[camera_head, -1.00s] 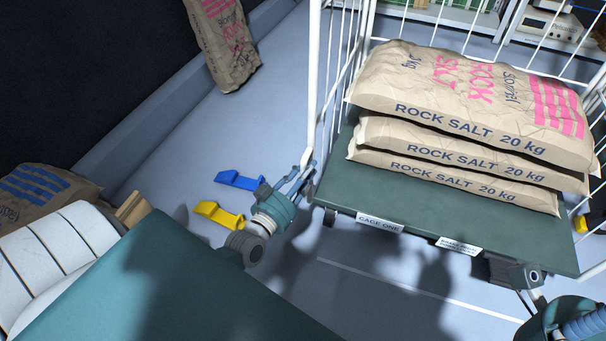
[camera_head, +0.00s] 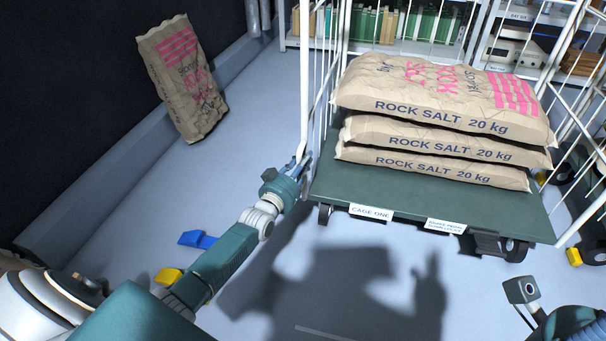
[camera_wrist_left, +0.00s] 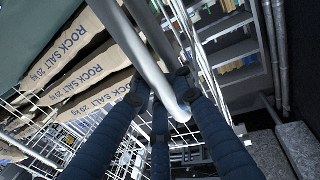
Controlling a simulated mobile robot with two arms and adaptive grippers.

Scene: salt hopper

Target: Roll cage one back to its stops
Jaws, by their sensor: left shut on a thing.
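Cage one (camera_head: 440,205) is a white wire roll cage with a green deck on casters, labelled CAGE ONE. Several stacked rock salt bags (camera_head: 445,105) lie on it. My left gripper (camera_head: 302,168) is shut on the cage's near left upright (camera_head: 305,90). In the left wrist view, its dark ribbed fingers (camera_wrist_left: 165,105) close around the pale post (camera_wrist_left: 150,60). My right gripper (camera_head: 572,322) is only partly in view at the lower right, apart from the cage; its fingertips are not clear. I cannot make out the stops for certain.
A blue wedge (camera_head: 197,239) and a yellow wedge (camera_head: 168,276) lie on the floor left of the cage. Another salt bag (camera_head: 182,80) leans by the dark left wall. Shelves (camera_head: 430,25) stand behind the cage. Another yellow piece (camera_head: 574,256) shows at right.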

